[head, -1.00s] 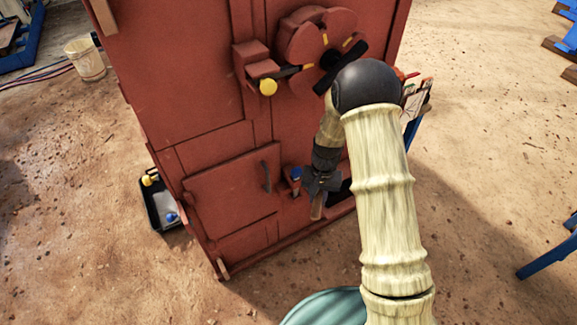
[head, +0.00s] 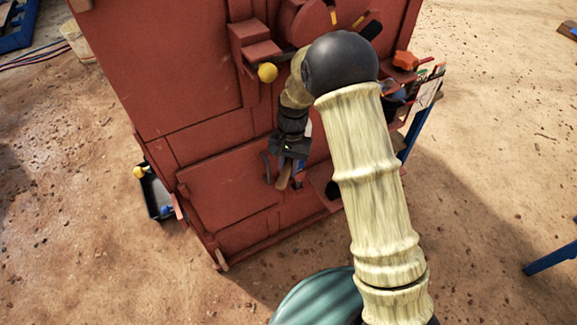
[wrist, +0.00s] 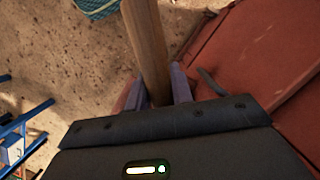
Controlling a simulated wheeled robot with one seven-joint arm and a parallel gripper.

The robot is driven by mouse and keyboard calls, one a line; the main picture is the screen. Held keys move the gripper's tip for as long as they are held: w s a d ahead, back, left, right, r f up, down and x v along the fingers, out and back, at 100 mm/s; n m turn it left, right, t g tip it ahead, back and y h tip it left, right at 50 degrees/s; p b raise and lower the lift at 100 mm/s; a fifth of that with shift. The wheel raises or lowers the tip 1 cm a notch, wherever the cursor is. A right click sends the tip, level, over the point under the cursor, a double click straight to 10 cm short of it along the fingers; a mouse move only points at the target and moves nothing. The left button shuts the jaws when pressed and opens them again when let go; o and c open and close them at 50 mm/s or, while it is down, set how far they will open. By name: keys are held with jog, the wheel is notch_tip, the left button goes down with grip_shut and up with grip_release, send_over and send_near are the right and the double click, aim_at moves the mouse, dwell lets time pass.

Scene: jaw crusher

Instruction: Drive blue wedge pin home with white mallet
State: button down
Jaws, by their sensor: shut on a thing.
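My gripper (head: 287,165) is in front of the red crusher's lower face. It is shut on a wooden handle (head: 284,177), taken to be the mallet's. In the wrist view the handle (wrist: 148,45) runs from between the fingers (wrist: 155,96) up past the top edge. A small pale patch (head: 309,129) shows beside the wrist; I cannot tell whether it is the white mallet head. I cannot tell whether mallet and pin touch.
The red crusher body (head: 190,90) fills the middle. A yellow-knobbed lever (head: 267,73) juts out above my gripper. A dark opening (head: 332,190) is low at the right. A black tray (head: 157,193) lies left of the crusher, and a blue-legged stand (head: 417,130) is at the right.

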jog(key=shift+f+b, duration=0.8)
jog(key=shift+f, duration=0.2)
notch_tip(320, 180, down, 6)
jog(key=f+b, duration=0.1)
jog(key=b, duration=0.2)
jog(key=p+v, duration=0.2)
jog(key=s+p+v, duration=0.1)
jog(key=p+v, duration=0.1)
jog(key=v, duration=0.1)
jog(key=shift+a+r, duration=0.15)
jog(key=shift+r, duration=0.15)
jog(key=shift+s+a, duration=0.1)
